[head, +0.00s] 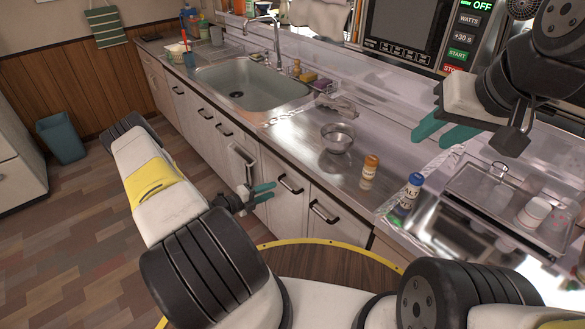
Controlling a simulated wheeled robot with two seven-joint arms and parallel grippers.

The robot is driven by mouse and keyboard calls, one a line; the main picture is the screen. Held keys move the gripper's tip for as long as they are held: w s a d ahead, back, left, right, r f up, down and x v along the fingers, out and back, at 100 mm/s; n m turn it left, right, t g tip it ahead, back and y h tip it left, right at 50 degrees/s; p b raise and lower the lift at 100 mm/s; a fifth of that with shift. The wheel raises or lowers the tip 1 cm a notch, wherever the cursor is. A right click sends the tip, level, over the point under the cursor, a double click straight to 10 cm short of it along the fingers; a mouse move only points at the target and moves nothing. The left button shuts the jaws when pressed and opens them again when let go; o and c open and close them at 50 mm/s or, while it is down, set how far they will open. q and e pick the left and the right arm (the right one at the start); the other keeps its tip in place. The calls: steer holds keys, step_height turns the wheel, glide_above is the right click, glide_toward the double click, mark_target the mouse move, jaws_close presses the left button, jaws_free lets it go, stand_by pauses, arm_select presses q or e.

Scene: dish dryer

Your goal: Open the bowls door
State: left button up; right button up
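A row of pale cabinet doors with dark bar handles runs under the counter. No label shows which one is the bowls door. My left gripper (264,192) is low in front of these doors, with its teal fingers apart and nothing between them. It is just left of a dark handle (291,184) on one door (282,202); whether it touches the door front I cannot tell. Another door (340,228) with its own handle (323,212) is to the right. Both doors look shut. My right gripper (443,131) is above the counter, fingers apart and empty.
The counter holds a metal bowl (337,137), an orange-capped shaker (369,171), a blue-capped salt bottle (410,192) and a glass tray (472,196). A sink (250,86) is further back, a microwave (420,40) behind. Open floor (75,245) is at left.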

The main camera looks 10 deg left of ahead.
arm_select(q)
steer(key=f+x, duration=0.1)
steer(key=x, duration=0.6)
steer(key=shift+w+n, duration=0.3)
steer(key=shift+n, duration=0.1)
steer(key=shift+f, duration=0.1)
jaws_close()
stand_by(1.0)
